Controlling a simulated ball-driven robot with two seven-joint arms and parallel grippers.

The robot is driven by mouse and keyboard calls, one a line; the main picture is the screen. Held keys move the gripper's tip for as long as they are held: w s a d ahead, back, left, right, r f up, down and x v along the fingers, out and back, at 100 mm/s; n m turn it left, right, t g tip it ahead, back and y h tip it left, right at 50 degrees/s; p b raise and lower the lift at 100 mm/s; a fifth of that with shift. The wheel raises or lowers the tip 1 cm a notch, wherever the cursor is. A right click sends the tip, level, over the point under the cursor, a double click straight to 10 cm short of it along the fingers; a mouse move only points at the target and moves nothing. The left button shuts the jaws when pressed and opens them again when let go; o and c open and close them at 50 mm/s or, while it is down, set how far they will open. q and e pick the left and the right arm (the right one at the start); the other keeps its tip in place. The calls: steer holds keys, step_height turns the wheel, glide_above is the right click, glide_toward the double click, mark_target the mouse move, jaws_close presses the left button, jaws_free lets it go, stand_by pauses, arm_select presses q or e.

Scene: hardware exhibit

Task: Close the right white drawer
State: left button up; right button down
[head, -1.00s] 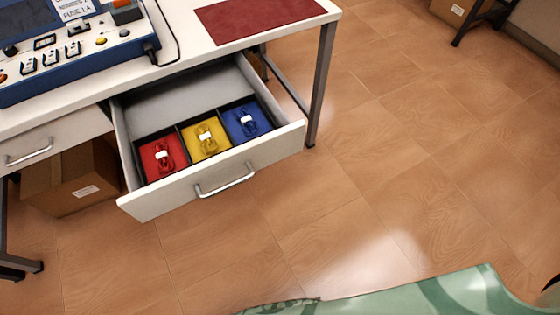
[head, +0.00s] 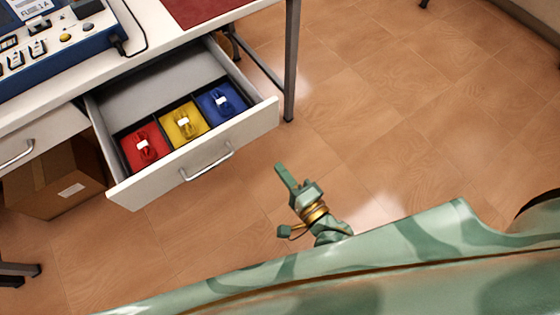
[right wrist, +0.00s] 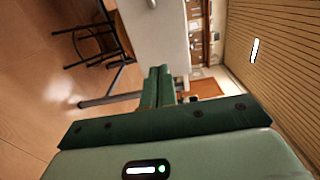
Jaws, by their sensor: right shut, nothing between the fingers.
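The right white drawer (head: 193,163) stands pulled out from under the white table in the head view, its metal handle (head: 207,161) on the front panel. Red, yellow and blue bundles lie in compartments inside it. My right gripper (head: 281,170) is shut and empty, to the lower right of the drawer front and apart from it in the picture. In the right wrist view the shut fingers (right wrist: 157,74) point towards a pale panel, which I cannot surely tell to be the drawer front. My left gripper is not in view.
The left drawer (head: 40,139) is shut. A cardboard box (head: 60,183) sits on the floor beneath it. A table leg (head: 291,65) stands right of the open drawer. A blue control panel (head: 60,55) and a red mat (head: 200,8) lie on the table. The floor in front is clear.

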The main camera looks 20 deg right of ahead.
mark_target(250, 130)
steer(key=b+x, duration=0.1)
steer(key=x, duration=0.4)
steer(key=b+x, duration=0.2)
steer(key=x, duration=0.4)
steer(key=shift+f, duration=0.25)
steer(key=shift+w+a+r, duration=0.1)
steer(key=shift+w, duration=0.3)
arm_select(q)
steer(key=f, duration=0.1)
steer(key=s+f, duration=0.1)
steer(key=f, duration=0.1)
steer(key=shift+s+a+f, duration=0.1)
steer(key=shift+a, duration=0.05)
